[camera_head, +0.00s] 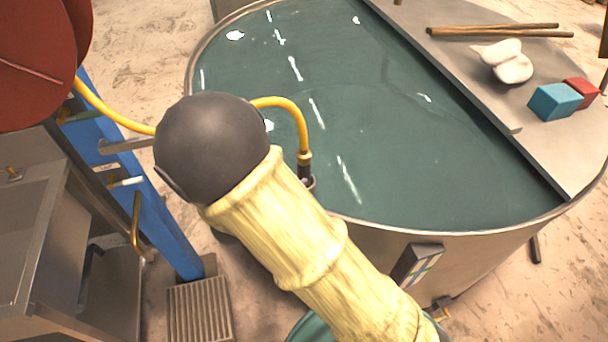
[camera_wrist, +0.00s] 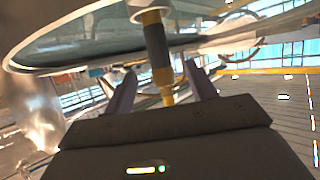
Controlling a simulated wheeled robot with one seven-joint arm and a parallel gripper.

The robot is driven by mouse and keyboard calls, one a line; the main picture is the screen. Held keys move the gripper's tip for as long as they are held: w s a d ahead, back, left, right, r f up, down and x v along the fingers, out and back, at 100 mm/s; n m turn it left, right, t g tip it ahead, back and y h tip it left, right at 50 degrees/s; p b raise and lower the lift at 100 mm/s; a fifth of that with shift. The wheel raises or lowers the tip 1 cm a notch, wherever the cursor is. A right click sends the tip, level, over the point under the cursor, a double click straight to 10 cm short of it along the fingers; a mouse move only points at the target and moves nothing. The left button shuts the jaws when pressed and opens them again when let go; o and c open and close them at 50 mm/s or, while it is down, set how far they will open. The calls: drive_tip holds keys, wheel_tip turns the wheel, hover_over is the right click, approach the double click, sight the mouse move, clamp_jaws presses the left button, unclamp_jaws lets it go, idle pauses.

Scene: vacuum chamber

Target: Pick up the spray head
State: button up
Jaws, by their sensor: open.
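The spray head (camera_head: 306,168) is a dark nozzle on the end of a yellow hose (camera_head: 285,104). It sits at the near rim of the round tank. In the wrist view the spray head (camera_wrist: 160,55) hangs down, with a dark grey middle and yellow ends. My gripper (camera_wrist: 161,82) is open, with one finger on each side of the spray head's lower part. No finger clearly touches it. In the head view my dark rounded wrist and pale sleeved arm hide the gripper.
The tank (camera_head: 440,232) holds dark green liquid. A grey board on its right bears wooden sticks (camera_head: 500,31), white stones (camera_head: 508,64), a blue block (camera_head: 555,101) and a red block (camera_head: 582,92). A blue post (camera_head: 150,190) and metal cabinet (camera_head: 30,240) stand at left.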

sight(307, 165)
drive_tip(key=x, duration=0.5)
drive_tip(key=shift+w+d+f+p, duration=0.1)
drive_tip(key=shift+w+d+p, duration=0.05)
drive_tip(key=shift+p, duration=0.25)
drive_tip(key=shift+p+x, duration=1.1)
drive_tip(key=shift+x, duration=1.5)
clamp_jaws()
